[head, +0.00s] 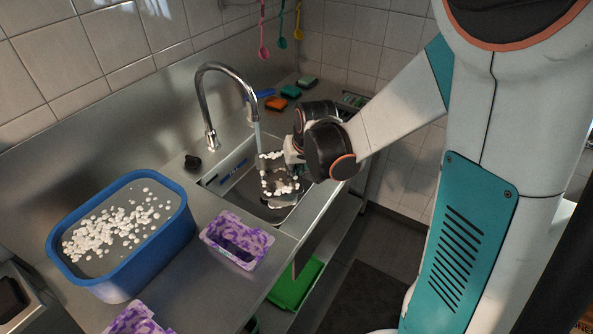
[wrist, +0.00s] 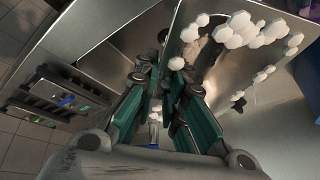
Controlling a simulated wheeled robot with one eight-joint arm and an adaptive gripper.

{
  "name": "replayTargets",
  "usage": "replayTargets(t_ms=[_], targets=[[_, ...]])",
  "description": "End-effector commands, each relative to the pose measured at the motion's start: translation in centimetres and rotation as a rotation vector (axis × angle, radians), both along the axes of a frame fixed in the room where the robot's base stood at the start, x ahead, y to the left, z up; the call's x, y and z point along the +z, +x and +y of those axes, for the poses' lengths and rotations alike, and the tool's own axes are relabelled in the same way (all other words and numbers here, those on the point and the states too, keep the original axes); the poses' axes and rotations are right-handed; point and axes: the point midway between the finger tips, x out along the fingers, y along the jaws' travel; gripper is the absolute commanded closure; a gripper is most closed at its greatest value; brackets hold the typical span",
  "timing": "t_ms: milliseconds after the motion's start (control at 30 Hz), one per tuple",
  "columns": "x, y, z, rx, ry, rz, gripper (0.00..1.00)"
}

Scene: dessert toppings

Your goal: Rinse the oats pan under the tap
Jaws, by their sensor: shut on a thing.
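The tap (head: 215,95) arches over the sink (head: 226,185), and a thin stream of water (head: 257,138) falls from it. What looks like the grey metal oats pan (head: 285,174) is in the sink under the stream, with white pieces clustered on it. Its outline is hard to separate from the sink. My gripper (head: 290,156) reaches in from the right at the pan's far edge. In the wrist view my teal-fingered gripper (wrist: 160,108) is shut on the pan, its grip partly hidden between the fingers. White pieces (wrist: 237,30) show beside the fingers on grey metal.
A blue tub (head: 62,262) with white pieces stands at left on the steel counter. A purple-patterned container (head: 252,262) sits by the sink's near side. Coloured sponges (head: 276,103) lie behind the sink. Spoons (head: 263,52) hang on the wall. A green item (head: 295,285) is below.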

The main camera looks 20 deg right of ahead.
Motion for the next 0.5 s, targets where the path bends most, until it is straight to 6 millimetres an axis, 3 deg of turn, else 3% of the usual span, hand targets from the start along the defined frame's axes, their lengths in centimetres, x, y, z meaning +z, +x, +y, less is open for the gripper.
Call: replayTargets(t_ms=[500], targets=[[-1.0,4.7,0.6,0.000,0.000,0.000,1.00]])
